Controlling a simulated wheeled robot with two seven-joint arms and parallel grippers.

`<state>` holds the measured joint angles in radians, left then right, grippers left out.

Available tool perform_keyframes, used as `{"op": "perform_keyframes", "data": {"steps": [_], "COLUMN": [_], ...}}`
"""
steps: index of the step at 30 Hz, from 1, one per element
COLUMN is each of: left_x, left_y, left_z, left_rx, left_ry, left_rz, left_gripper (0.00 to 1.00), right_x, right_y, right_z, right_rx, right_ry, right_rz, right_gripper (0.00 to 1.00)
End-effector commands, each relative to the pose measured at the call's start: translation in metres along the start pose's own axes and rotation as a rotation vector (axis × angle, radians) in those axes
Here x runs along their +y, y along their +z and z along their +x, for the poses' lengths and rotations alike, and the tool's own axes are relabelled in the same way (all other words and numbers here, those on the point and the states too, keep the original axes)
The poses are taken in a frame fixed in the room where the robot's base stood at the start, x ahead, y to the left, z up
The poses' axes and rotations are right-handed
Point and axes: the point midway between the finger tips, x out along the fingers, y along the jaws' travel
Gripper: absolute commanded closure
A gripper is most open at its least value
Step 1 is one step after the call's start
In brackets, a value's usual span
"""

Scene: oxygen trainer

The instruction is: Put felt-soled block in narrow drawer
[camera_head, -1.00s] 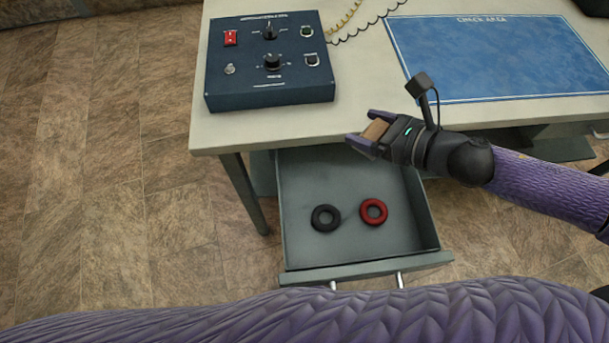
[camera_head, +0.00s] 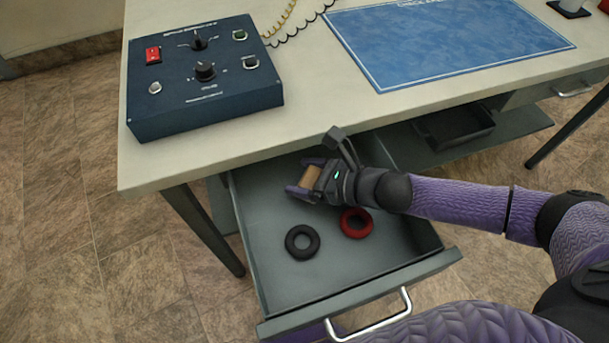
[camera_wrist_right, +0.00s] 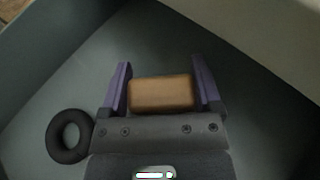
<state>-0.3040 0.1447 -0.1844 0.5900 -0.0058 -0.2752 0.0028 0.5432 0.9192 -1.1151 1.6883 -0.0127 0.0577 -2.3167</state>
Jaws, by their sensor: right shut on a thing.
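The felt-soled block (camera_head: 311,174) is a small tan-brown block held between the fingers of my right gripper (camera_head: 304,177). In the right wrist view the block (camera_wrist_right: 161,93) sits between the two purple fingers, and the grey drawer floor is behind it. The narrow drawer (camera_head: 268,218) is pulled out below the table. My right gripper is over the back part of the drawer, close to the table's front edge. I cannot tell whether the block touches the drawer floor. My left gripper is not in view.
A black ring (camera_head: 302,242) and a red ring (camera_head: 356,223) lie in the drawer, nearer its front. A blue control box (camera_head: 205,85) and a blue mat (camera_head: 450,40) are on the table (camera_head: 160,165). A dark tray (camera_head: 455,130) sits on a lower shelf at right.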

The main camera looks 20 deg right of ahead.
Motion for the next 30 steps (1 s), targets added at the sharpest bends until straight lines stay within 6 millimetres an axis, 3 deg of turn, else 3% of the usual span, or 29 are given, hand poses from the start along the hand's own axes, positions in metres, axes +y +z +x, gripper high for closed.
{"op": "perform_keyframes", "data": {"steps": [7, 8, 10, 18, 30], "left_x": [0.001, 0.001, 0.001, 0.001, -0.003], "left_y": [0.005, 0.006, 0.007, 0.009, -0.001], "left_z": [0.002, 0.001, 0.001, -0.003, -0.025], "left_rx": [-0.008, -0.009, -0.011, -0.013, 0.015], "left_ry": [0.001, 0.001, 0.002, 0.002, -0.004], "left_rz": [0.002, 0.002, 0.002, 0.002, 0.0], "left_gripper": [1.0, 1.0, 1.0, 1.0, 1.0], "right_x": [0.0, 0.0, 0.0, 0.0, 0.0], "right_y": [-0.003, -0.002, -0.002, 0.004, 0.003], "right_z": [0.001, 0.001, 0.001, -0.002, -0.067], "right_rx": [-0.001, -0.001, -0.001, -0.002, 0.0], "right_ry": [0.0, 0.0, 0.0, -0.001, -0.001], "right_rz": [-0.002, -0.002, -0.002, -0.001, 0.001], "right_gripper": [0.76, 0.12, 0.0, 0.0, 0.0]}}
